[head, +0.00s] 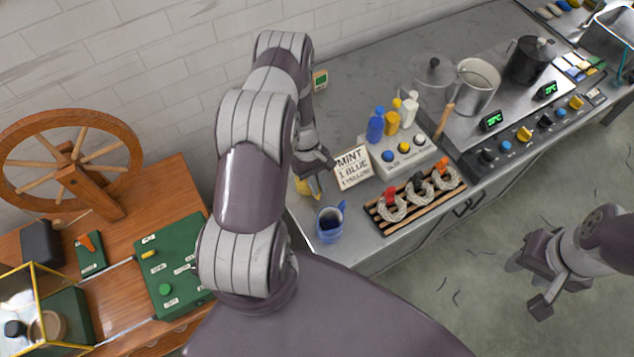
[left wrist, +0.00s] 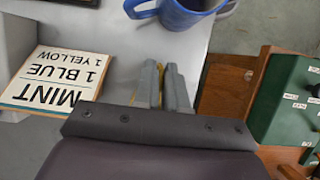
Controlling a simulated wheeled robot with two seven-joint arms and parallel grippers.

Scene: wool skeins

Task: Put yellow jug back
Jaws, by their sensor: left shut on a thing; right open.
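The yellow jug (head: 302,187) shows only as a small patch behind my left gripper (head: 317,192), near the left end of the grey counter. My left gripper is shut on it. In the left wrist view the fingers (left wrist: 167,80) are close together, with thin yellow slivers beside them; most of the jug is hidden. I cannot tell whether it touches the counter. The blue jug (head: 330,223), with dark contents, stands at the counter's front left corner and also shows in the left wrist view (left wrist: 188,12). My right gripper (head: 530,285) is open and empty over the floor.
A sign (head: 352,167) reading MINT, 1 BLUE, 1 YELLOW stands beside my left gripper. Right of it are a rack (head: 385,222) of skeins, a button box (head: 408,158) with bottles, and a metal pot (head: 475,87). A wooden table (head: 110,235) is left.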

